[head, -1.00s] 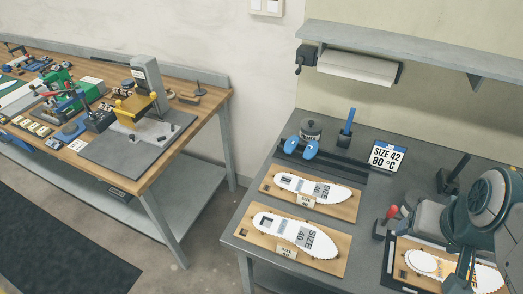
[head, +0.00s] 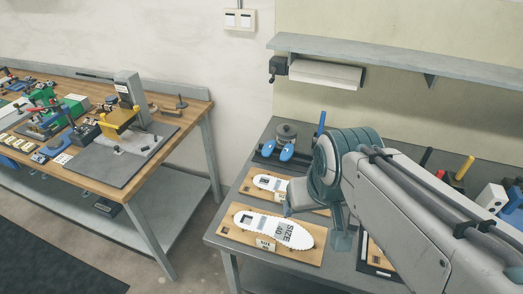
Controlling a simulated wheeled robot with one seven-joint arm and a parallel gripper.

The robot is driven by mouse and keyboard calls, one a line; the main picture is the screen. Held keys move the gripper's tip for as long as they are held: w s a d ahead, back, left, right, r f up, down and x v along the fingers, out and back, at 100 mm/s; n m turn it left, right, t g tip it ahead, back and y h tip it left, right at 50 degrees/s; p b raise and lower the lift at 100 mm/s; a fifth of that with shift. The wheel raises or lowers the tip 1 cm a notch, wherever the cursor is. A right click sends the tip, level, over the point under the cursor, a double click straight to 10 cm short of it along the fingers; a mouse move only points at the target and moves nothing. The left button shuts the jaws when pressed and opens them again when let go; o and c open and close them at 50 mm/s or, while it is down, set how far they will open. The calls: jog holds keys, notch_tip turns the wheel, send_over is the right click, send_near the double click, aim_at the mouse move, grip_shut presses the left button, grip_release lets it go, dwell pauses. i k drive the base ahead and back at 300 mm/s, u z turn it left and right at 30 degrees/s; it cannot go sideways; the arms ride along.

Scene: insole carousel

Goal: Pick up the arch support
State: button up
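Two blue rounded pads, which look like the arch supports, rest side by side on a dark rack: the left one (head: 268,149) and the right one (head: 287,152). My gripper (head: 341,240) hangs low at the end of my arm, over the grey bench, right of the SIZE 40 insole (head: 272,228) and in front of the pads, apart from them. My wrist and arm hide much of the gripper, so its opening does not show. My arm also covers part of the second insole (head: 270,183) and most of the board at the right.
The insoles lie on wooden boards (head: 232,232) on the grey bench (head: 222,226). A round dark pot (head: 287,133) and an upright blue handle (head: 321,122) stand behind the pads. A shelf (head: 350,53) with a paper roll (head: 325,74) is above. A wooden workbench (head: 85,182) stands at the left.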

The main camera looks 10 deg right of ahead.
aim_at(267, 150)
jog(key=k, duration=0.5)
jog(key=u, duration=1.95)
jog(key=i, duration=1.45)
jog(key=z, duration=2.9)
jog(key=i, duration=0.45)
jog(key=u, duration=0.05)
